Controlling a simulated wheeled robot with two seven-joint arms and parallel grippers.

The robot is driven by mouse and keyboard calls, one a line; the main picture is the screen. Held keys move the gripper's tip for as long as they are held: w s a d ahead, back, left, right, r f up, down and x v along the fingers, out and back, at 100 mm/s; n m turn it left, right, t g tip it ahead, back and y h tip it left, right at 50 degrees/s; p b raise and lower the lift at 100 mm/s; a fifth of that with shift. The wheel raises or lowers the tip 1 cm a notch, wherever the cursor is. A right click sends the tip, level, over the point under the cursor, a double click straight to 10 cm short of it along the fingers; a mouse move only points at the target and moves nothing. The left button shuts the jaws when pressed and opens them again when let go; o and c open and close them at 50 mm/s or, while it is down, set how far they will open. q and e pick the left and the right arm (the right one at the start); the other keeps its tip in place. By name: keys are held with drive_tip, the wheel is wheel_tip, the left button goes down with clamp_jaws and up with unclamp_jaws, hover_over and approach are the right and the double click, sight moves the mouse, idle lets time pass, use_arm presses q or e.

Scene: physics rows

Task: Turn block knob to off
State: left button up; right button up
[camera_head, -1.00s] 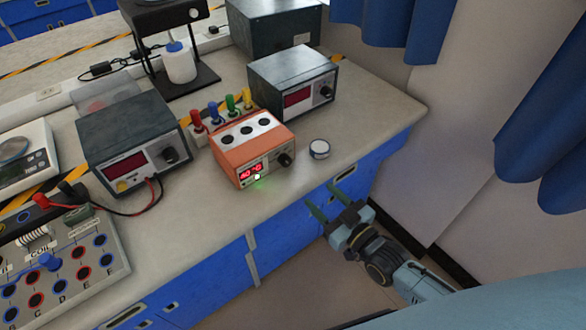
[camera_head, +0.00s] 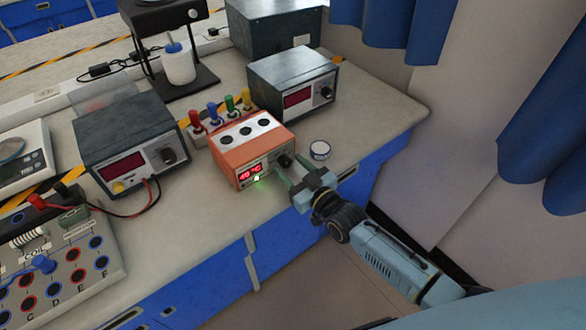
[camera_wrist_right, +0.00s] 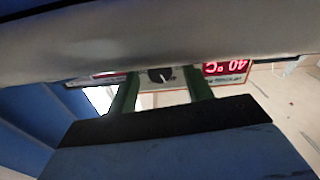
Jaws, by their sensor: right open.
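The orange block heater (camera_head: 250,150) stands on the bench with a lit red display reading about 40 °C and a green light below it. Its black knob (camera_head: 285,161) is at the right of the front panel. My right gripper (camera_head: 290,177) is open in front of the knob, fingers pointing at the panel. In the right wrist view the knob (camera_wrist_right: 160,75) shows between the two green fingers (camera_wrist_right: 160,92), apart from both as far as I can tell. The display (camera_wrist_right: 227,68) appears upside down there. My left gripper is in neither view.
Dark power supplies (camera_head: 125,135) (camera_head: 293,80) stand left and behind. Colored-handled tools (camera_head: 213,113) stand behind the heater. The bench's front edge is close below my gripper.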

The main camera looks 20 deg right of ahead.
drive_tip(key=c, duration=1)
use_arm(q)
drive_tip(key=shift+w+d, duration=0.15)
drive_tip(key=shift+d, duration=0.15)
use_arm(e)
drive_tip(key=shift+o, duration=0.2)
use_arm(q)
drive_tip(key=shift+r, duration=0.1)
use_arm(e)
drive_tip(key=shift+n+p, duration=0.4)
drive_tip(key=shift+n, duration=0.6)
drive_tip(key=n, duration=0.3)
drive_tip(key=shift+p, duration=0.4)
drive_tip(key=n, duration=0.2)
drive_tip(key=shift+n, duration=0.3)
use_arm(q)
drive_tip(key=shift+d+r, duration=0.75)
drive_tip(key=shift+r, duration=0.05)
use_arm(e)
drive_tip(key=shift+n, duration=1.2)
